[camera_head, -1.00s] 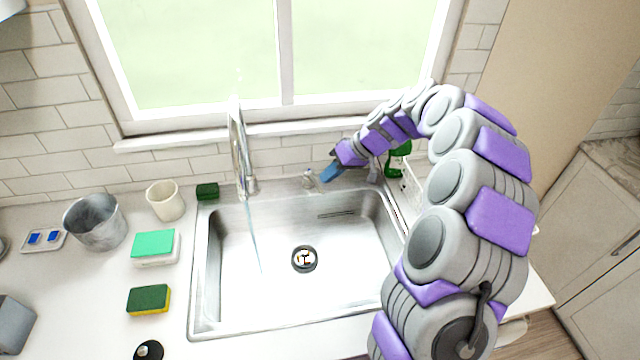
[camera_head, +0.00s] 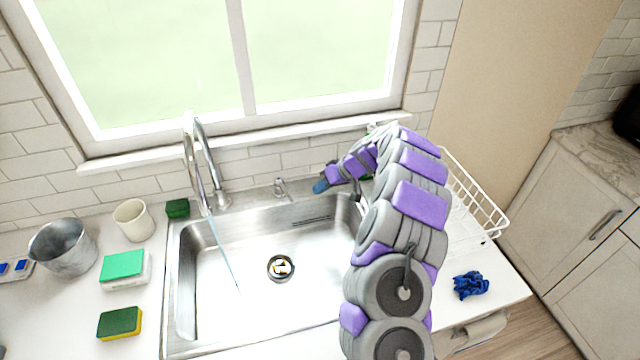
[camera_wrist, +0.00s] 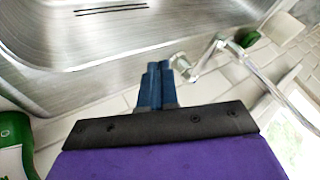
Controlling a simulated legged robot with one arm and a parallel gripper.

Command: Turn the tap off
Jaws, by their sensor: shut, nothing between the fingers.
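The tall chrome faucet (camera_head: 208,165) stands behind the sink (camera_head: 172,310), and a thin stream of water (camera_head: 226,262) falls from it into the basin. A small metal tap handle (camera_head: 280,187) stands on the back rim, right of the faucet. My gripper (camera_head: 320,186) is to the right of the handle, with a small gap between them in the head view. In the wrist view the blue fingers (camera_wrist: 156,84) are together and empty, and the handle (camera_wrist: 184,66) is just beside their tips. The faucet (camera_wrist: 240,55) shows beyond it.
A white dish rack (camera_head: 470,195) stands right of the sink, and a blue cloth (camera_head: 470,285) lies on the counter. A grey pot (camera_head: 63,247), a cup (camera_head: 134,221) and sponges (camera_head: 120,322) are at left. A green bottle (camera_wrist: 12,145) is close to my gripper.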

